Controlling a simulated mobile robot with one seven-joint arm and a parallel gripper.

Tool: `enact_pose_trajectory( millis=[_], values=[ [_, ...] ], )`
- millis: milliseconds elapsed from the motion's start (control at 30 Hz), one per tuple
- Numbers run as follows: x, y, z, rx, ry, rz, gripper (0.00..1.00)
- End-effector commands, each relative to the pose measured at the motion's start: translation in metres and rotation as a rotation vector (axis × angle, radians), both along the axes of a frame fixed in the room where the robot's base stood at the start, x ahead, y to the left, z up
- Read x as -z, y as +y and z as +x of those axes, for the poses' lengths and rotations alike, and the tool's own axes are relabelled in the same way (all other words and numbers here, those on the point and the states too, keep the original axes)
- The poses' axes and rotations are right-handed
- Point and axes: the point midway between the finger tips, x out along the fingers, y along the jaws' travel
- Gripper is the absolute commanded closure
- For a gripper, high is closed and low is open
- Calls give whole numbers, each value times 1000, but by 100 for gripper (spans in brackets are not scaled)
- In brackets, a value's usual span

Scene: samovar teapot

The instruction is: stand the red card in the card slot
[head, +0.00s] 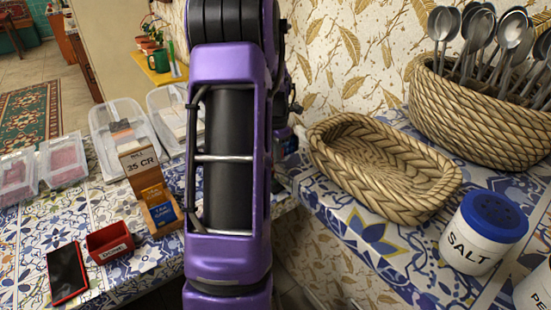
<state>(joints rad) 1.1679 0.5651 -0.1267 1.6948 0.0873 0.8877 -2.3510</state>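A wooden stand (168,229) on the tiled counter left of my arm has a tall upright plate (140,166) marked "35 CR". A yellow-orange card (151,192) and a blue card (164,213) stand in front of that plate. I cannot tell which part of the stand is the card slot, or whether one of its slots is empty. I see no clear red card. My purple arm covers the middle of the view, and my gripper is hidden behind it or out of frame.
A small red box (110,242) and a dark, red-edged flat device (67,273) lie left of the stand. Clear plastic containers (128,135) stand behind. At right are an empty wicker basket (385,165), a spoon basket (480,110) and a salt jar (483,233).

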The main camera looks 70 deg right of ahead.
Motion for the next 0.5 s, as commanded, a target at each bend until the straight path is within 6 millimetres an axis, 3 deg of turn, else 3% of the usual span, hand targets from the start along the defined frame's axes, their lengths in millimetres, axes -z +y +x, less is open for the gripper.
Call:
enact_pose_trajectory(
  millis=[267, 500],
  values=[
    [7, 0, 0, 0, -1, -1, 100],
    [7, 0, 0, 0, -1, -1, 63]
  ],
)
